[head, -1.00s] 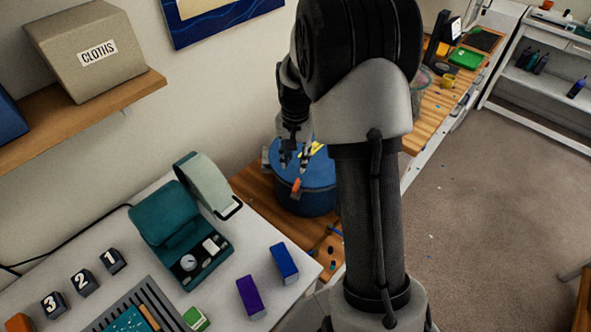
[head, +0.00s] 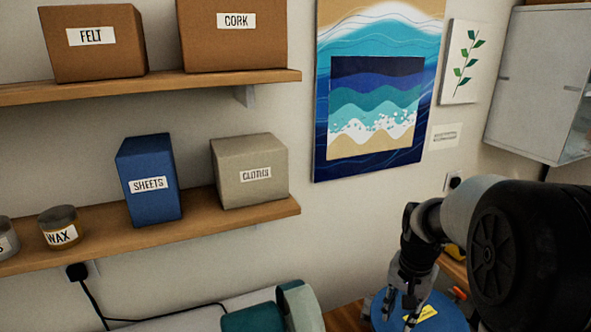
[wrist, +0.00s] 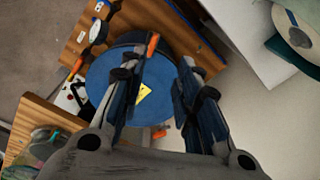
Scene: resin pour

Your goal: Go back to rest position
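My gripper (wrist: 164,68) is open and empty in the wrist view, its two fingers apart with nothing between them. Below the fingers is a round blue container (wrist: 108,75) with a yellow label (wrist: 143,93) on its top. In the head view my gripper (head: 400,306) points down at the lower right, over or in front of the blue container (head: 450,318). I cannot tell the exact height between them. The lower part of the arm is out of the head view.
A teal machine (head: 255,318) stands left of my arm. Shelves hold boxes, including a blue SHEETS box (head: 150,205) and a grey CLOTHS box (head: 250,190). A wall cabinet (head: 530,80) hangs at the right.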

